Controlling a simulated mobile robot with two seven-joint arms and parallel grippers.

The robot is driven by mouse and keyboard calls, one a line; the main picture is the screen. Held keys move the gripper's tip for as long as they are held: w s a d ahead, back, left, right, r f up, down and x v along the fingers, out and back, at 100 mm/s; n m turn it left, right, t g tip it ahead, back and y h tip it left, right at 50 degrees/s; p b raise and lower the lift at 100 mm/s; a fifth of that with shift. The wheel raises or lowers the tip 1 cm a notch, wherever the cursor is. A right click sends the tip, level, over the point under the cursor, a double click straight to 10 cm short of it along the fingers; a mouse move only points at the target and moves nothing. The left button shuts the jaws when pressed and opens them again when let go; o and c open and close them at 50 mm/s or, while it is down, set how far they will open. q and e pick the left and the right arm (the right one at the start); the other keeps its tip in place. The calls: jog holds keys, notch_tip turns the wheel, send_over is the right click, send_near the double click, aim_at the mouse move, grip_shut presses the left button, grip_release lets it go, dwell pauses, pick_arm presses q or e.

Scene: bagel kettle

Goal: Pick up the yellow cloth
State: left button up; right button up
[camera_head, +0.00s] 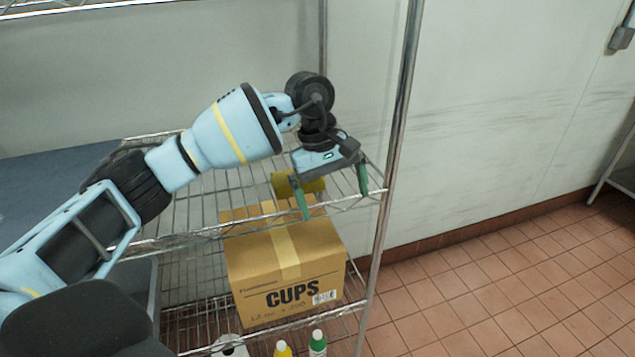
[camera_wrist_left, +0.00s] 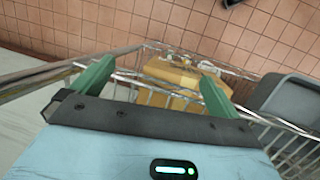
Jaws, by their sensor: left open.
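The yellow cloth (camera_head: 284,184) looks like a small rolled or folded bundle on the wire shelf in the head view. My left gripper is partly in front of it. My left gripper (camera_head: 333,193) points down at the right end of the shelf, its two green fingers spread with nothing between them. The cloth shows just left of and behind the near finger. In the left wrist view the open fingers (camera_wrist_left: 157,70) frame the shelf edge and a tan box below; I cannot make out the cloth clearly there. My right gripper is not in view.
A cardboard CUPS box (camera_head: 285,268) stands on the shelf below. A green-capped bottle (camera_head: 317,344) and a yellow-topped bottle (camera_head: 282,349) stand in front. A metal post (camera_head: 393,130) rises close to the right of my gripper. The wire shelf (camera_head: 190,207) is clear at left.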

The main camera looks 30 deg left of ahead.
aim_at(280, 183)
pick_arm(q)
jog(key=a+r+y, duration=0.1)
jog(key=a+r, duration=0.1)
jog(key=a, duration=0.1)
jog(key=w+a+r+y, duration=0.1)
jog(key=a+r, duration=0.2)
jog(key=a+r+y, duration=0.2)
jog(key=a, duration=0.1)
jog(key=shift+w+a+r+t, duration=0.25)
jog(key=shift+w+t, duration=0.15)
jog(key=shift+w+f, duration=0.15)
jog(key=shift+f, duration=1.2)
notch_tip(280, 183, down, 5)
jog(key=shift+w+f, duration=0.1)
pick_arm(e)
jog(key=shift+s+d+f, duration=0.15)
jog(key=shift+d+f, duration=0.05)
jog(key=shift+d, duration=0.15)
pick_arm(q)
jog(key=shift+c, duration=0.3)
jog(key=c, duration=0.5)
jog(key=shift+c, duration=0.2)
